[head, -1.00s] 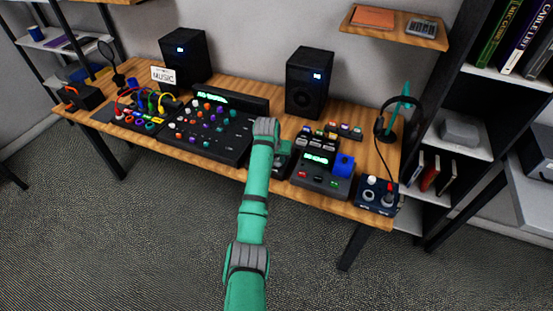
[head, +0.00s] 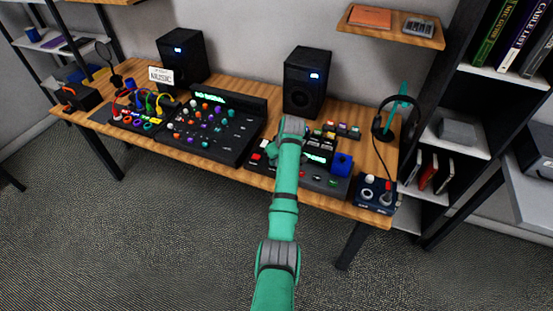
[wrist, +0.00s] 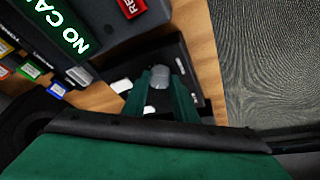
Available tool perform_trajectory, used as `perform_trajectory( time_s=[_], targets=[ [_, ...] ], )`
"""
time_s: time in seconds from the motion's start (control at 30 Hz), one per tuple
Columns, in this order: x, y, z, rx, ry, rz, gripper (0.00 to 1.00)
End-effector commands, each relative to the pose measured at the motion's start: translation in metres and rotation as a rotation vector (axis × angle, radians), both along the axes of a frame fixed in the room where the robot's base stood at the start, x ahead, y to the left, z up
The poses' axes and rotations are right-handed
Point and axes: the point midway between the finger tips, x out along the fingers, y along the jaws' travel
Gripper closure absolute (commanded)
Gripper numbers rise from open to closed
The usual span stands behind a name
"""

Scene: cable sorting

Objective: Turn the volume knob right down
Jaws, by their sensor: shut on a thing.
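In the wrist view a grey knob (wrist: 160,77) stands on a small dark box (wrist: 191,66) with pale marks. My gripper (wrist: 159,88) is over the box, its two teal fingers either side of the knob and shut on it. The knob's pointer and its setting cannot be made out. In the head view the dark box (head: 260,166) shows partly, just left of the recorder; my arm and hand hide the knob and fingertips.
The mixer (head: 207,142) is to the left, a speaker (head: 306,84) behind. A small blue box (head: 375,192) with knobs sits at the table's right end.

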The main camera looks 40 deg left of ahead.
Motion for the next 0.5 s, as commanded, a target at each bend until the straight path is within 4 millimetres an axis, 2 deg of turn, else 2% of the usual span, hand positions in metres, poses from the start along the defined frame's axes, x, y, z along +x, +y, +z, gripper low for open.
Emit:
perform_trajectory(
  time_s=[0.5],
  targets=[
    [0.0044,-0.0021,-0.0014,-0.001,0.004,0.481,0.97]
  ],
)
